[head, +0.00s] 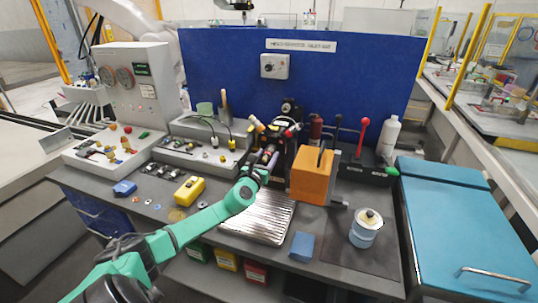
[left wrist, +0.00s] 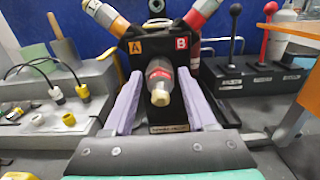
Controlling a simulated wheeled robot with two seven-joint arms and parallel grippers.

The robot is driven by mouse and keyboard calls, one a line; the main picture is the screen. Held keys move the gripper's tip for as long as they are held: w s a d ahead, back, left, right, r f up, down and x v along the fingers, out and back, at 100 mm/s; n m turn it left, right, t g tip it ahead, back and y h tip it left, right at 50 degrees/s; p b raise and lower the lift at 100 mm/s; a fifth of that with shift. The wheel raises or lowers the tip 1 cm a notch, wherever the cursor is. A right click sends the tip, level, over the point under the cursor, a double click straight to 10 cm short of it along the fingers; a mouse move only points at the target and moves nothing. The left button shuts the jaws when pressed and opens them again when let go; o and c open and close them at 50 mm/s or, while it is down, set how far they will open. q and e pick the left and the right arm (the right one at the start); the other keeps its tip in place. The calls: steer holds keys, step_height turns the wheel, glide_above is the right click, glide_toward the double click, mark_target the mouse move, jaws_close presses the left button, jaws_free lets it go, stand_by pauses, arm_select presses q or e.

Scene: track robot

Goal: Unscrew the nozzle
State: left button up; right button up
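The nozzle (left wrist: 160,84) is a short cylinder with a red-and-grey body and a pale brass-coloured tip that points towards the left wrist camera. It sits in the front of a black holder (left wrist: 142,60) marked A and B, with two coloured cylinders slanting out above. In the head view the nozzle is hard to make out behind my gripper. My left gripper (left wrist: 160,92) is open, its two purple-grey fingers on either side of the nozzle with gaps visible. In the head view the left gripper (head: 267,163) is in front of the holder. My right gripper is not in view.
An orange block (head: 311,176) stands just right of the holder. Levers with black and red knobs (head: 365,121) are behind it. A ribbed silver tray (head: 258,222) lies below my left gripper. A white-and-blue can (head: 367,230) stands at the front right. A blue panel (head: 220,70) closes the back.

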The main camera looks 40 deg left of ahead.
arm_select(q)
jaws_close()
steer(key=shift+f+n+b, duration=0.2)
steer(key=shift+n+b, duration=0.35)
steer(key=shift+n, duration=0.15)
steer(key=shift+n+b, duration=0.5)
steer(key=shift+n, duration=0.5)
steer(key=n+b, duration=0.2)
steer(key=n, duration=0.3)
steer(key=shift+n, duration=0.4)
steer(key=shift+r+n, duration=0.1)
steer(key=shift+n, duration=0.9)
steer(key=shift+r+n, duration=0.1)
steer(key=shift+n, duration=0.4)
